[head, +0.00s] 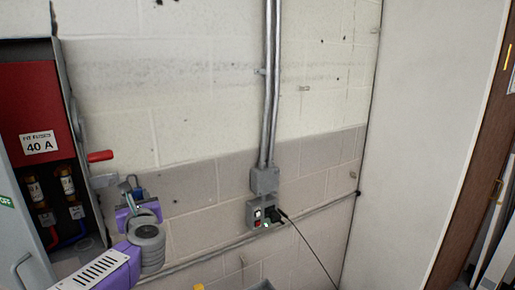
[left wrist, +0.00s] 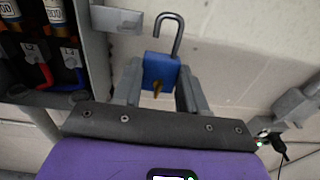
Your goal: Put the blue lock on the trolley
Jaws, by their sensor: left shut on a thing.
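The blue lock (left wrist: 160,71) is a small padlock with a grey shackle that stands open, and a brass-coloured key or keyway shows on its near face. My left gripper (left wrist: 160,88) is shut on the lock's body, one finger on each side, with the shackle pointing away. In the head view the left gripper (head: 133,194) holds the lock (head: 137,194) just right of the open fuse box, apart from the wall. No trolley can be made out for certain in either view. My right gripper is not in view.
The fuse box (head: 25,105) stands open at the left, with a red lever handle (head: 100,156) sticking out near my gripper. A grey socket box (head: 262,214) with a plugged cable and conduit is on the wall. A white panel (head: 432,120) stands right.

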